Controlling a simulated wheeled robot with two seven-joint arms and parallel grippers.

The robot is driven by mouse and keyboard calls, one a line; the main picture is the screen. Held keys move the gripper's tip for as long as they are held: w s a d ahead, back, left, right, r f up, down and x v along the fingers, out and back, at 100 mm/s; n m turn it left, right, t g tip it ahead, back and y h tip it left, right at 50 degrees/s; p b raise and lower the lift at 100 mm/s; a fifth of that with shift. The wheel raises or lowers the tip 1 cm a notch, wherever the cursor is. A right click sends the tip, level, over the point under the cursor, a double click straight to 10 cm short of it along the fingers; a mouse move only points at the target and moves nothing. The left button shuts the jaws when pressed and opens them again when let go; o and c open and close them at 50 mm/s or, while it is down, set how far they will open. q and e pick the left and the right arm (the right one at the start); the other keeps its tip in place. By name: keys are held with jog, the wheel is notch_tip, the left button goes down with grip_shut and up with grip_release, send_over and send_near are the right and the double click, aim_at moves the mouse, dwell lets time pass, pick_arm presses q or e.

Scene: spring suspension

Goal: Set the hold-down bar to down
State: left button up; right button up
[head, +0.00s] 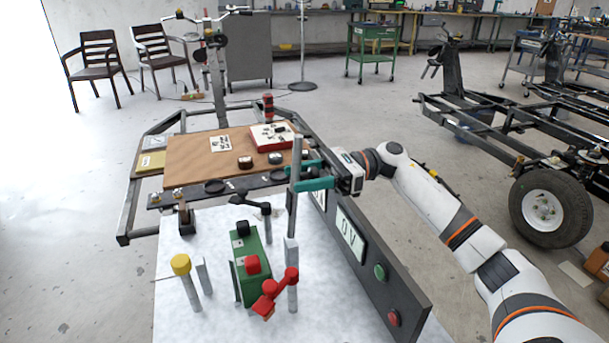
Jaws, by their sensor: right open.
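The likeliest hold-down bar is a long dark bar (190,194) along the near edge of a brown board (200,159). It carries round black fittings and looks roughly level; I cannot tell its exact setting. My right gripper (304,176) comes in from the right with its teal fingers open, pointing left at the bar's right end. I cannot tell whether the fingers touch the bar or post. My left gripper is out of view.
On the white table are a green block (249,270) with black and red knobs, a red-handled lever (275,292) and a yellow-capped post (183,270). A dark panel (385,275) with a display and green and red buttons stands at right. A red-edged tray (270,144) lies on the board.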

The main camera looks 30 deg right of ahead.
grip_shut()
jog(key=shift+r, duration=0.1)
